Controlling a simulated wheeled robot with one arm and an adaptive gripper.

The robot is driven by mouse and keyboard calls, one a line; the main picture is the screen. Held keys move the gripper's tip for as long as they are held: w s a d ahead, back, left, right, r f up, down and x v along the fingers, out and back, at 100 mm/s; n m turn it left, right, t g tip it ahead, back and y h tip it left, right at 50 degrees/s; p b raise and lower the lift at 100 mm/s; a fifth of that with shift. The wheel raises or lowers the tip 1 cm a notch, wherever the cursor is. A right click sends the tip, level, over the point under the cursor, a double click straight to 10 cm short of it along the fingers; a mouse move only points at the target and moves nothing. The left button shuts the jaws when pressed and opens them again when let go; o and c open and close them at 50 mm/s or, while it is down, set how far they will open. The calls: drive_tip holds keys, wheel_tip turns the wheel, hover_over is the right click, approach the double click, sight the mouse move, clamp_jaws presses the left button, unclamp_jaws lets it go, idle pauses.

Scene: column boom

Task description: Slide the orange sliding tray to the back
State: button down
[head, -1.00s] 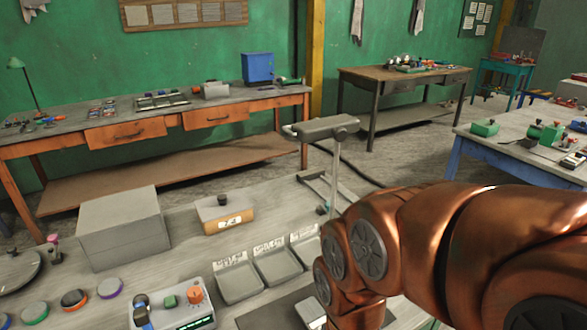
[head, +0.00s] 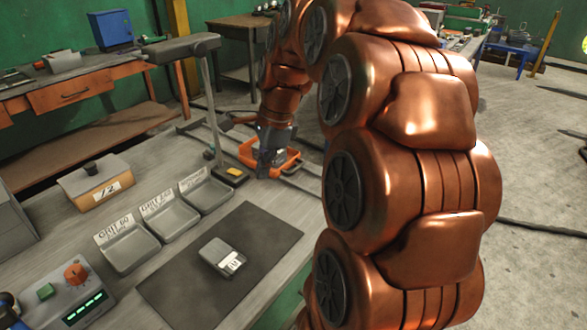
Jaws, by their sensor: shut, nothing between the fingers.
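My gripper (head: 266,174) is dark grey, points down at the tray and is shut with nothing held. Its fingertips are at the tray in the picture; I cannot tell whether they touch it. Dark rails (head: 305,184) show near the tray.
A grey stand (head: 213,105) with an overhead head rises left of the tray. Three shallow grey trays (head: 172,218) with labels, a dark mat (head: 183,290) with a small labelled box (head: 222,257), and a wooden box (head: 95,182) are nearer. My arm covers the right middle.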

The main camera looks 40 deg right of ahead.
drive_tip(key=d+f+m+t+h+b, duration=0.1)
drive_tip(key=d+m+t+b, duration=0.15)
drive_tip(key=d+m, duration=1.25)
drive_tip(key=w+d+f+n, duration=0.1)
drive_tip(key=f, duration=0.2)
drive_tip(key=w+f+n, duration=0.1)
drive_tip(key=f, duration=0.1)
drive_tip(key=w+d+f+n, duration=0.1)
drive_tip(key=w+f, duration=0.1)
drive_tip(key=f, duration=0.1)
drive_tip(key=shift+d+f+n, duration=0.3)
drive_tip(key=shift+f, duration=0.05)
drive_tip(key=shift+w+a+f, duration=0.1)
drive_tip(key=shift+w+f, duration=0.05)
drive_tip(key=shift+w, duration=0.5)
drive_tip(key=shift+w+a+f, duration=0.1)
drive_tip(key=shift+w, duration=0.5)
drive_tip(key=shift+w+a, duration=0.1)
drive_tip(key=shift+w, duration=0.65)
